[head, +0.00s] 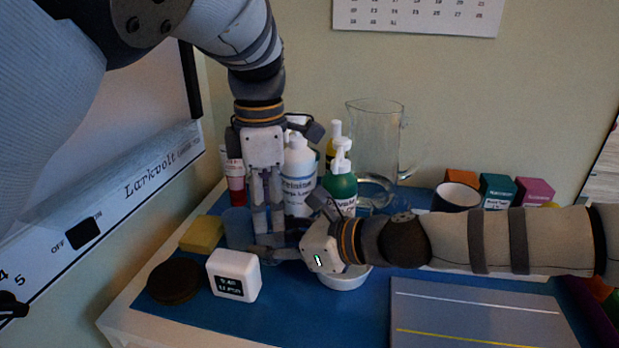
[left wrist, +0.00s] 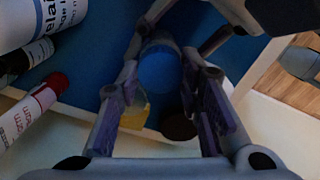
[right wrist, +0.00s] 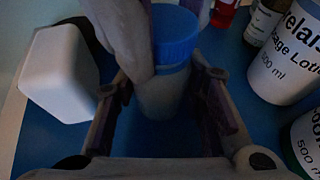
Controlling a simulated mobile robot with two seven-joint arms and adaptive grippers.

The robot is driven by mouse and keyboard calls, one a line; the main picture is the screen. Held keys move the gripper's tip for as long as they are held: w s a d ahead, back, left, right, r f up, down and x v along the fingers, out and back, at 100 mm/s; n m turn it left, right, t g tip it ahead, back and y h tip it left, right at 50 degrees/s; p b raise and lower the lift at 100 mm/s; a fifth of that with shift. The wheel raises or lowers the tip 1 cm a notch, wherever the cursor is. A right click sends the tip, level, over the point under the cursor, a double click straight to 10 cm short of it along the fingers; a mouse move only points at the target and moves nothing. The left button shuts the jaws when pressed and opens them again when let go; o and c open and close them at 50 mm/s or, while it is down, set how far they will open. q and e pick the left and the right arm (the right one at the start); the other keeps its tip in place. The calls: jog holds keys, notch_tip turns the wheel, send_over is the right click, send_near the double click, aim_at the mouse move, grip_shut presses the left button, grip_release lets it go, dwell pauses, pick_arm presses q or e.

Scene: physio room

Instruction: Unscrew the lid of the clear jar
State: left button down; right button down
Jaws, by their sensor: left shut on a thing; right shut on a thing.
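The clear jar (right wrist: 162,98) stands upright with a blue lid (right wrist: 176,36) on it, seen best in the right wrist view. In the head view it is mostly hidden by my grippers. My left gripper (head: 267,228) points down from above and is shut on the lid, which shows between its fingers in the left wrist view (left wrist: 160,70). My right gripper (head: 268,252) comes in level from the right and is shut on the jar's body below the lid. One left finger covers part of the jar in the right wrist view.
A white timer (head: 234,275), dark round coasters (head: 174,281) and a yellow sponge (head: 201,234) are close by. Behind stand a white lotion bottle (head: 298,180), a green pump bottle (head: 341,192) and a glass pitcher (head: 375,140). A white bowl (head: 345,278) lies under my right arm.

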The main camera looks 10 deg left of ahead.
aim_at(268, 214)
pick_arm(q)
jog(key=shift+r, duration=0.15)
dwell(0.3)
jog(key=shift+r, duration=0.95)
jog(key=shift+r, duration=2.05)
pick_arm(e)
jog(key=c, duration=0.9)
grip_release()
jog(key=shift+c, duration=0.2)
